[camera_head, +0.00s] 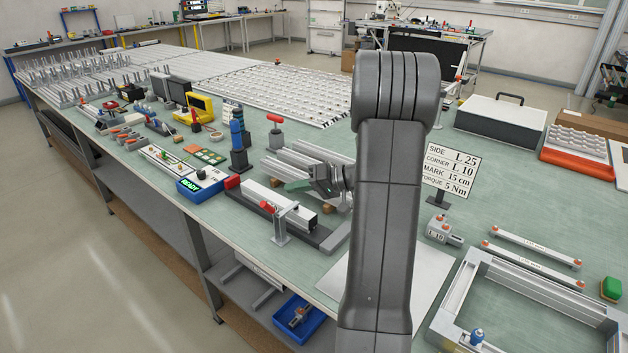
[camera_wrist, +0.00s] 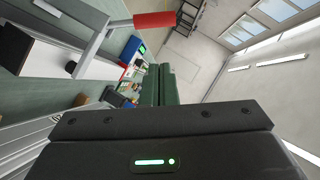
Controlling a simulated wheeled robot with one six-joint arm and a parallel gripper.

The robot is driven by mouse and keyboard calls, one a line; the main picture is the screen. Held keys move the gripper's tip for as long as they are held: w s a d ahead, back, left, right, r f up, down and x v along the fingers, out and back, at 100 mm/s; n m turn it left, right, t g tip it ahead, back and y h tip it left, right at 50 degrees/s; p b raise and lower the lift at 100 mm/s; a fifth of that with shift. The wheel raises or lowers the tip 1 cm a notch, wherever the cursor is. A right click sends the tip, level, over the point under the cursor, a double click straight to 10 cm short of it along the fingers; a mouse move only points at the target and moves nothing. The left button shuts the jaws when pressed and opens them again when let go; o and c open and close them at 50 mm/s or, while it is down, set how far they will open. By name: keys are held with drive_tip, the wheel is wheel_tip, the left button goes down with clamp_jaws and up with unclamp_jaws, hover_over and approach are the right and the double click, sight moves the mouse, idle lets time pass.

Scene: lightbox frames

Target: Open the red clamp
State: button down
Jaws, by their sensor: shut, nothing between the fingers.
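The red clamp (camera_head: 281,226) stands at the near side of a grey fixture, beside a pale metal profile. Its red handle (camera_head: 267,207) points left in the head view. In the wrist view the red handle (camera_wrist: 153,20) is large at the top, on a grey metal lever (camera_wrist: 95,45). My gripper (camera_head: 292,187) is above the fixture, behind and slightly right of the clamp handle in the head view, pointing left. Its fingers are together and empty, apart from the handle; they also show in the wrist view (camera_wrist: 160,72). Whether the clamp presses on the profile is unclear.
A red block (camera_head: 232,182) sits at the profile's left end. A blue device with a green display (camera_head: 203,184) and a dark blue upright tool (camera_head: 238,145) stand to the left. More profiles (camera_head: 300,158) lie behind. My arm hides the bench's middle.

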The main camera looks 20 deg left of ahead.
sight(270, 209)
drive_tip(key=s+a+f+p, duration=0.1)
drive_tip(key=s+a+f, duration=0.1)
drive_tip(key=a, duration=0.1)
drive_tip(key=shift+s+f, duration=0.3)
drive_tip(key=shift+s, duration=0.1)
drive_tip(key=shift+s+a+f+n+b, duration=0.25)
drive_tip(key=shift+s+n+b, duration=0.15)
drive_tip(key=shift+b, duration=1.3)
drive_tip(key=b, duration=0.2)
drive_tip(key=s+f+n+t+h+b, duration=0.1)
drive_tip(key=b, duration=0.2)
drive_tip(key=shift+a, duration=0.2)
drive_tip(key=s+a+f+n+t+h+b, duration=0.1)
drive_tip(key=s+f+n+t+h+b, duration=0.2)
drive_tip(key=b, duration=1.7)
drive_tip(key=s+f+n+t, duration=0.1)
drive_tip(key=n+t, duration=0.1)
drive_tip(key=t, duration=0.1)
drive_tip(key=shift+a+f+n+b, duration=0.3)
drive_tip(key=shift+a+f, duration=0.05)
drive_tip(key=shift+f, duration=0.05)
drive_tip(key=shift+s+f, duration=0.1)
drive_tip(key=shift+s, duration=0.05)
